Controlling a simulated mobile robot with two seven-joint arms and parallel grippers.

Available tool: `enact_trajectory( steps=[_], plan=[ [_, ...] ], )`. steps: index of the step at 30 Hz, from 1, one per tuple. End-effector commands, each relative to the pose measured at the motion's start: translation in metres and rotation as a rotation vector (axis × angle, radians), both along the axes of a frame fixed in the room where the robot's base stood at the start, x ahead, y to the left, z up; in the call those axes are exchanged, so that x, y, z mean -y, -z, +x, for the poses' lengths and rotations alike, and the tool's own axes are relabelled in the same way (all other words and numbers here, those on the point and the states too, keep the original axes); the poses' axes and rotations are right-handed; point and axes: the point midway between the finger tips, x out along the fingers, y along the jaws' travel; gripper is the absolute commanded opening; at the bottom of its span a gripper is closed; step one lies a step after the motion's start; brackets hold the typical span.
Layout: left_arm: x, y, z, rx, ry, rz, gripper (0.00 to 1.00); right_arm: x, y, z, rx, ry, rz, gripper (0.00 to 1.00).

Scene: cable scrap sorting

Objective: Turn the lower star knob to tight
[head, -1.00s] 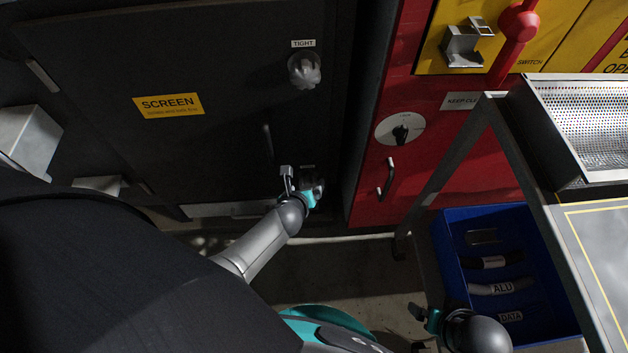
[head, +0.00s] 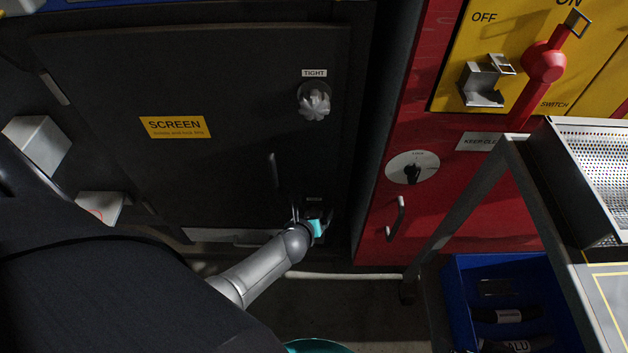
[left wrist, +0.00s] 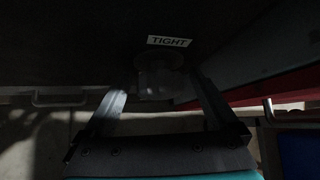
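The lower star knob (left wrist: 158,80) is a dark, dim shape under a white TIGHT label (left wrist: 169,41) in the left wrist view. In the head view my left gripper and its wrist largely hide it. My left gripper (left wrist: 163,104) is open, with one finger on each side of the knob; I cannot tell whether the fingers touch it. In the head view the left gripper (head: 314,220) is at the lower right corner of the dark screen door (head: 215,65). My right gripper is not in view.
The upper star knob (head: 314,101), grey, sits below its own TIGHT label. A red cabinet (head: 480,232) with a dial (head: 412,168) and a handle (head: 396,218) stands to the right. A bench frame (head: 465,200) and a blue bin (head: 458,300) are farther right.

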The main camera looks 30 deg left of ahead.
Motion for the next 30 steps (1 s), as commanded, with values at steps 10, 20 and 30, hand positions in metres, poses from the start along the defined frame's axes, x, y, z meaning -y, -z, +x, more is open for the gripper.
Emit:
enact_trajectory(
  steps=[10, 20, 30],
  plan=[
    [0.0, 0.0, 0.0, 0.0, 0.0, 0.0, 0.53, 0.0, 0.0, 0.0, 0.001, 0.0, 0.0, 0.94],
    [0.0, 0.0, 0.0, 0.0, -0.001, -0.001, 0.16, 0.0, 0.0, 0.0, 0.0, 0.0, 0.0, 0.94],
    [0.003, -0.002, 0.001, -0.052, -0.005, 0.079, 0.08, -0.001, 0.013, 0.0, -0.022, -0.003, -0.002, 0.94]
  ],
)
